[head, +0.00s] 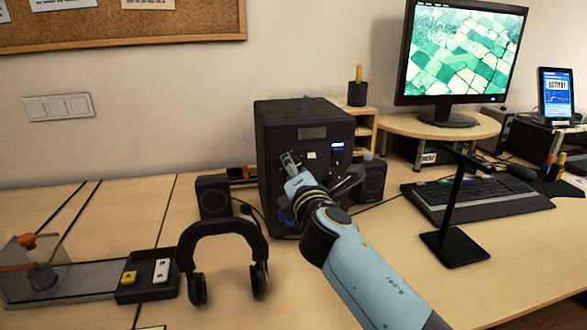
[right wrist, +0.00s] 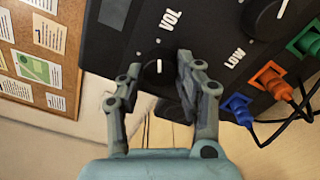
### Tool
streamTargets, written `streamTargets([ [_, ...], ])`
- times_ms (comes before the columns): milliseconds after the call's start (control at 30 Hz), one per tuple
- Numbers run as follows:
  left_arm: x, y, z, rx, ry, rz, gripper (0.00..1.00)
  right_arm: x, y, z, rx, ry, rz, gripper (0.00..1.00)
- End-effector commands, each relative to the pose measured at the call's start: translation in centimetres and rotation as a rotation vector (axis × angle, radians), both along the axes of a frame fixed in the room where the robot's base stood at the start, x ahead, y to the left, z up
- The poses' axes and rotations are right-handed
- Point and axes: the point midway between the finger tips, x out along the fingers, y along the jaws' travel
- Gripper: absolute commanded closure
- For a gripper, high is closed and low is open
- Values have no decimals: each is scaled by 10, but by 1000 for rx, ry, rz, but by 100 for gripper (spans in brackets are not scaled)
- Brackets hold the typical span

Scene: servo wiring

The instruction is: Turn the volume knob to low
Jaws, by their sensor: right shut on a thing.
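The volume knob (right wrist: 157,73) is a black round knob with a white pointer line, on the black box (head: 275,116). The label "VOL" is beside it in the right wrist view. The pointer line stands nearly upright in that picture. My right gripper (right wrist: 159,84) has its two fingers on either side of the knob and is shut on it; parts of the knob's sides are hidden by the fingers. In the head view my right gripper (head: 289,160) is against the front of the box, and the knob cannot be made out. My left gripper is not in view.
In the right wrist view, another knob (right wrist: 268,16), the label "LOW" (right wrist: 235,59) and blue, orange and green plugs (right wrist: 270,78) lie to the right. Small speakers (head: 213,196) flank the box.

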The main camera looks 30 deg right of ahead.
Motion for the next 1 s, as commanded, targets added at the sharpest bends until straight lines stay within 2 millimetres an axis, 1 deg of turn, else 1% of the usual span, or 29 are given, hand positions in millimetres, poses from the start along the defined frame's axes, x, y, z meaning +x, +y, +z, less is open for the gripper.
streamTargets([
  [33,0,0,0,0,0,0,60,-1,1,-3,-7,7,2,97],
  [533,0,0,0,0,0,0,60,-1,1,-4,-23,13,1,97],
  [567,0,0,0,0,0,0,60,-1,1,-4,-23,13,1,64],
  [700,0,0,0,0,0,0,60,-1,1,-4,-23,12,1,45],
  [733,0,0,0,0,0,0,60,-1,1,-3,-23,11,1,43],
  [1000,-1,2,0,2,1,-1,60,-2,1,-2,-23,9,0,43],
])
